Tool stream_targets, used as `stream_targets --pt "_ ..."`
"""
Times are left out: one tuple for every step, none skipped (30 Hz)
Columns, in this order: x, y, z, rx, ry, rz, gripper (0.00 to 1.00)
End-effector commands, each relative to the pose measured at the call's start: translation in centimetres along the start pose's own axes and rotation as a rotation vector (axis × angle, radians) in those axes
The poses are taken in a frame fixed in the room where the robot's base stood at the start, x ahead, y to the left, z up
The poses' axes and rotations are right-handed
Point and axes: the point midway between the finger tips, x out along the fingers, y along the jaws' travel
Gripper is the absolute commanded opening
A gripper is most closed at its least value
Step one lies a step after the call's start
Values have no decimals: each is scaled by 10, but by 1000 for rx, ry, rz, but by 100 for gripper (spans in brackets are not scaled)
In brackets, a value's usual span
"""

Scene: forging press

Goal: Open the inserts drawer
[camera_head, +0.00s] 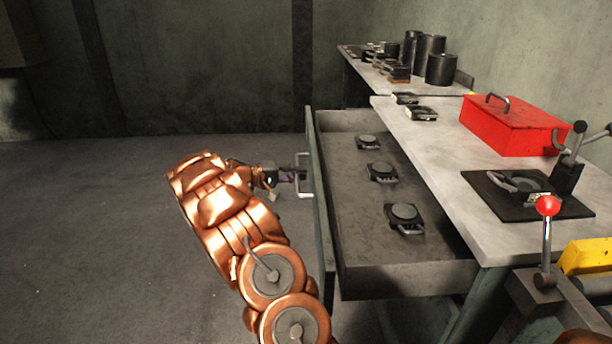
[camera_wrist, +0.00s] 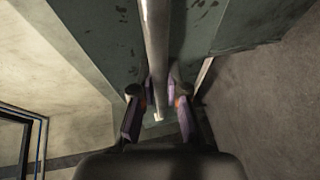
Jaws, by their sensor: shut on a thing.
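The inserts drawer (camera_head: 350,262) is pulled well out from under the workbench in the head view. Several dark round inserts with handles lie in it, one of them an insert (camera_head: 404,215) at the near end. Its greenish front panel (camera_head: 321,215) faces left and carries a pale bar handle (camera_head: 301,176). My gripper (camera_head: 296,175) is at this handle, left of the panel. In the wrist view my gripper's fingers (camera_wrist: 158,98) are on both sides of the handle bar (camera_wrist: 157,45), shut on it. The green panel (camera_wrist: 100,35) shows behind the bar.
The workbench top (camera_head: 440,165) right of the drawer carries a red box (camera_head: 512,125) and a black mat (camera_head: 490,200) with an insert. A red-knobbed lever (camera_head: 547,207) stands at the near right. Dark cylinders (camera_head: 440,69) stand on a farther bench. The floor (camera_head: 90,220) at left is clear.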

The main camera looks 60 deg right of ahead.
Motion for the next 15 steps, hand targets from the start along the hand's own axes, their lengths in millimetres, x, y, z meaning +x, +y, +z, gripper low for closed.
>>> stream_targets --pt "-7 -4 -3 0 -2 -3 0" --pt "-11 -4 -4 0 -3 -2 0" --pt "-15 -5 -6 -1 -5 -1 0" --pt "-19 -6 -7 -1 -6 -1 0" --pt "-22 -6 -8 -1 -5 -1 0" --pt "-26 -7 -10 -1 -4 -1 0" --pt "-28 -7 -12 -1 -3 -1 0" --pt "-30 -8 -13 0 -3 -1 0" --pt "-33 -8 -14 1 -2 -1 0" --pt "-34 -8 -15 1 -2 -1 0" --pt "-36 -8 -15 2 -2 -1 0" --pt "-37 -8 -16 1 -2 -1 0" --pt "-37 -8 -16 1 -2 -1 0" --pt "-38 -8 -16 1 -2 0 0" --pt "-38 -8 -16 1 -2 0 0"
